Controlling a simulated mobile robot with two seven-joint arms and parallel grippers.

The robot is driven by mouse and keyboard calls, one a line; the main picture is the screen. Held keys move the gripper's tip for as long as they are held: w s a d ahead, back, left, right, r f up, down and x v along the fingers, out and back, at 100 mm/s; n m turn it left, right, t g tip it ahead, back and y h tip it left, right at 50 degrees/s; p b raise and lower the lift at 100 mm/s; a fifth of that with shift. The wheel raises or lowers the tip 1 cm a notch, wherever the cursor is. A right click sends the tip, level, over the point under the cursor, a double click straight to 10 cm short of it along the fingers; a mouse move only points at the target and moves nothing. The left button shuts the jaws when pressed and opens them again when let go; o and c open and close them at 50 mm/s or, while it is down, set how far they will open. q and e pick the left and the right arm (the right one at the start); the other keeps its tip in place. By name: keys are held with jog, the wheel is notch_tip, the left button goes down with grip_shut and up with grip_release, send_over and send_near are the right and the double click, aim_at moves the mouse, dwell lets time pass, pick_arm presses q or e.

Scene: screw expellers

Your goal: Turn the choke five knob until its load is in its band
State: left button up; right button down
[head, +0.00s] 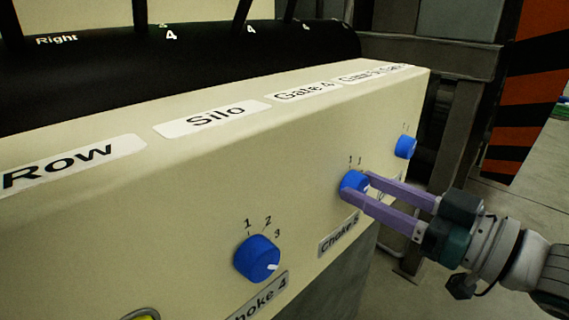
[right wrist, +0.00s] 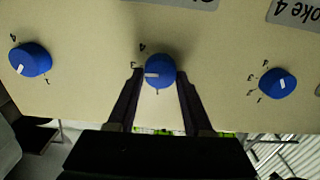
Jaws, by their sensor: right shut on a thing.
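The choke 5 knob (head: 353,184) is a round blue knob on the cream panel, above a label reading Choke 5 (head: 339,236). My right gripper (head: 368,186) comes in from the right with its purple fingers on either side of this knob, shut on it. In the right wrist view the same knob (right wrist: 160,71) sits between the dark fingertips (right wrist: 160,76), with its white pointer mark toward the left. Small numbers show around it, partly hidden. No load reading or band is in view. My left gripper is not in view.
The choke 4 knob (head: 257,259) is on the panel to the left. Another blue knob (head: 405,147) is to the right. A black cylinder (head: 190,55) with upright rods lies behind. Open floor shows at right.

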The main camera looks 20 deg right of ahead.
jog(key=shift+n, duration=0.4)
jog(key=n+p, duration=0.1)
jog(key=n, duration=0.2)
jog(key=shift+a+n, duration=0.1)
jog(key=shift+n, duration=0.2)
jog(key=shift+f+n, duration=0.1)
jog(key=shift+n, duration=2.2)
jog(key=shift+c, duration=1.6)
grip_release()
jog(key=p+v, duration=0.1)
jog(key=v, duration=0.9)
jog(key=shift+p, duration=0.35)
